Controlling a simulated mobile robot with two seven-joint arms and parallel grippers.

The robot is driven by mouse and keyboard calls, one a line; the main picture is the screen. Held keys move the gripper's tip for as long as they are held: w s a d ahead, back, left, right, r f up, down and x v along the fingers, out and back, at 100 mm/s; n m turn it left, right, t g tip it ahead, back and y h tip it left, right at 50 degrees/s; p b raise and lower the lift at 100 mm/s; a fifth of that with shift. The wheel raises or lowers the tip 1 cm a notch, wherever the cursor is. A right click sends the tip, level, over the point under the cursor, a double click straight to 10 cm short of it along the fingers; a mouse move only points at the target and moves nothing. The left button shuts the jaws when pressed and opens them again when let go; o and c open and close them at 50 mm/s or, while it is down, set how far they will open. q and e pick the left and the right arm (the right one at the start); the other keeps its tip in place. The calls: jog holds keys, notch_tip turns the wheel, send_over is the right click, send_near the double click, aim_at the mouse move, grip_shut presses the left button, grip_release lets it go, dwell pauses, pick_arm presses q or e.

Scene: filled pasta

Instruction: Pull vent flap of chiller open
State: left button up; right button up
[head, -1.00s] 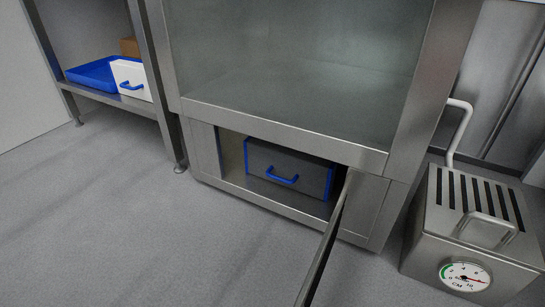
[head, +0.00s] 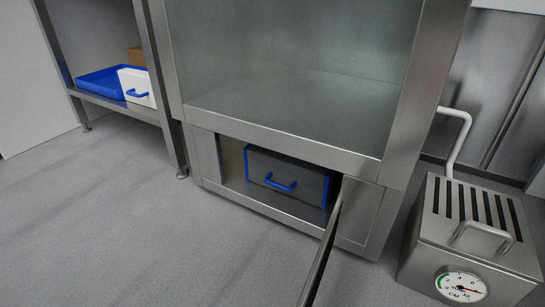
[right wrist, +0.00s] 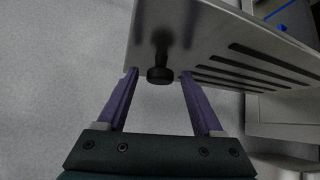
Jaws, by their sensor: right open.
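The chiller (head: 280,141) stands in the middle of the head view, a steel cabinet with a large glass front. Its vent flap (head: 321,248) at the bottom stands swung out from the opening, seen nearly edge-on. In the right wrist view the flap (right wrist: 225,38) shows as a steel panel with several dark slots. A black knob (right wrist: 160,75) sticks out from it. My right gripper (right wrist: 159,73) is open, with its purple fingertips on either side of the knob; I cannot tell whether they touch it. My left gripper is in neither view.
Inside the opening sits a dark box with blue edges and a blue handle (head: 280,184). A steel unit with a dial (head: 461,287) stands on the floor at the right. A shelf at the left holds a blue tray (head: 98,84) and a white box. The left floor is clear.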

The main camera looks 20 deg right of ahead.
jog(key=shift+r, duration=0.1)
jog(key=p+v, duration=0.4)
jog(key=v, duration=0.6)
jog(key=shift+p, duration=0.35)
